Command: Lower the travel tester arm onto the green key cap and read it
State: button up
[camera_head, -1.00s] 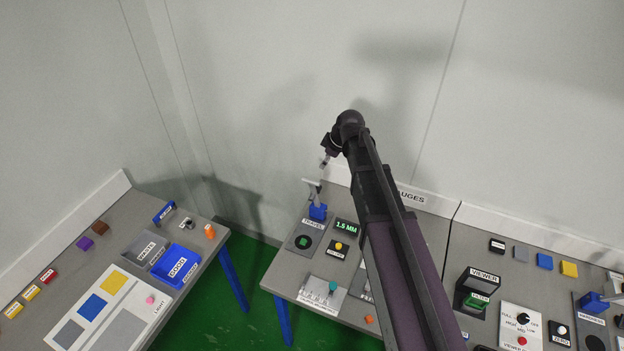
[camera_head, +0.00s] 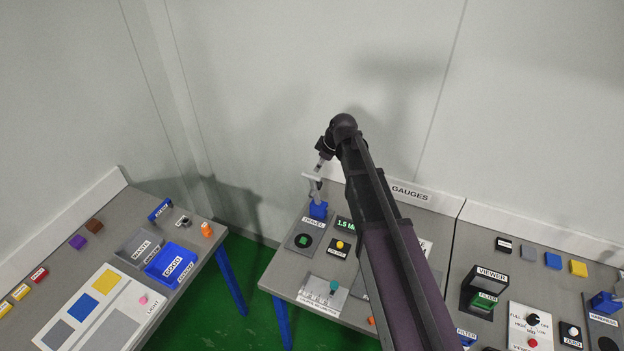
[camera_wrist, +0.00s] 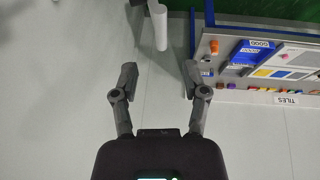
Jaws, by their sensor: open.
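The travel tester (camera_head: 318,210) stands on the middle table, with a blue base and a pale arm (camera_head: 313,178) that is raised. The green key cap (camera_head: 303,241) sits on a dark plate marked TRAVEL in front of it, with nothing on it. The green display (camera_head: 345,225) starts with 1.5; my arm hides its right end. My gripper (camera_head: 320,166) is just above the tester arm's top; I cannot tell if they touch. In the wrist view my gripper (camera_wrist: 158,72) is open and empty, with a pale bar (camera_wrist: 159,28) beyond the fingertips, probably the tester arm.
A yellow button (camera_head: 340,245) sits below the display, and a teal knob (camera_head: 333,286) stands on a white scale plate nearby. My arm covers the table's middle. The left table holds a blue bin (camera_head: 171,264). The right table holds a viewer (camera_head: 483,292).

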aim_at(313, 176)
jog(key=shift+b+x, duration=3.25)
jog(key=shift+x, duration=0.6)
grip_shut()
